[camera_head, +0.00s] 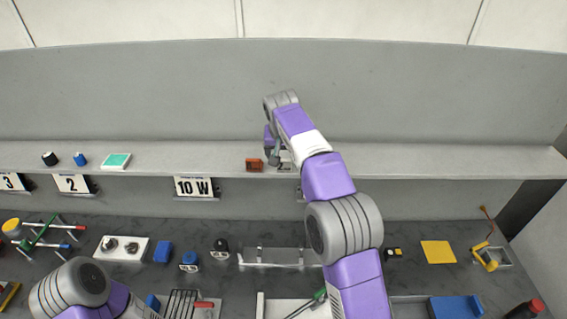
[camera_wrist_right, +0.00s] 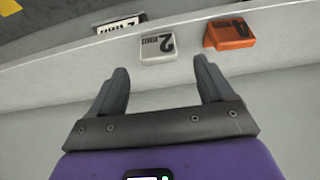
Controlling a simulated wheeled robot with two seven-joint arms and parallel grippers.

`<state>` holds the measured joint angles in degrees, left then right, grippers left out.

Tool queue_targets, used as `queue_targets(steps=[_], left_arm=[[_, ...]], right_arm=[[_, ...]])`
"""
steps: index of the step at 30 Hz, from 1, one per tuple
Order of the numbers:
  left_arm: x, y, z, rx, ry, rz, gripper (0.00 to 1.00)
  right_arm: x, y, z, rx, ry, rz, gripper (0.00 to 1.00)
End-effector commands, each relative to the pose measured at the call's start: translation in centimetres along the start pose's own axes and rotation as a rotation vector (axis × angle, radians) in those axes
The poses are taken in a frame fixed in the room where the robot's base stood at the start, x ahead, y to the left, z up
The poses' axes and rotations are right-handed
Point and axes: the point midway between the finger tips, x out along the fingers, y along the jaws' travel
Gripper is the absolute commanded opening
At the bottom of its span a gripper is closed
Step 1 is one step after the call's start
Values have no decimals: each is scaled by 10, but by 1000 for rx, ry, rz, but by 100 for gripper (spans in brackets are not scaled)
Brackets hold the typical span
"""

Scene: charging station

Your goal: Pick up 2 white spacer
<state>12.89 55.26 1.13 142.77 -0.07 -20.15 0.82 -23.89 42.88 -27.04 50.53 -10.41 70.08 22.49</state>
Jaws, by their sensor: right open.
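The white spacer, a small white block marked "2" (camera_wrist_right: 158,46), sits near the edge of the grey shelf in the right wrist view. My right gripper (camera_wrist_right: 162,68) is open and empty, its two fingers pointing toward the spacer, which lies just beyond and between the fingertips. They look apart from it. In the head view my right gripper (camera_head: 279,156) is over the shelf, and the spacer there is mostly hidden by it. Only part of my left arm shows at the bottom left of the head view; its gripper is out of frame.
An orange-brown block (camera_head: 254,165) sits on the shelf (camera_head: 380,162) close beside the spacer; it also shows in the wrist view (camera_wrist_right: 230,34). A teal-and-white block (camera_head: 116,161) and small knobs stand farther left. A "10 W" label (camera_head: 195,187) hangs below. The shelf's right side is clear.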

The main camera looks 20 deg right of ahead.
Motion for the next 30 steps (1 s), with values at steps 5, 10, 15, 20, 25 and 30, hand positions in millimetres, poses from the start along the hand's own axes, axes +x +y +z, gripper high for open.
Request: queue_targets(steps=[5,10,15,20,25,30], left_arm=[[0,0,0,0,1,0,43],[-2,1,-1,0,2,0,43],[-2,1,-1,0,2,0,43],[-2,1,-1,0,2,0,43],[-2,1,-1,0,2,0,43],[-2,1,0,0,1,0,43]], right_arm=[[28,3,6,1,-4,2,81],[46,3,5,1,-2,2,81],[48,2,5,1,0,1,81],[48,2,5,1,0,1,70],[47,2,5,1,0,1,44],[47,2,5,1,0,0,26]])
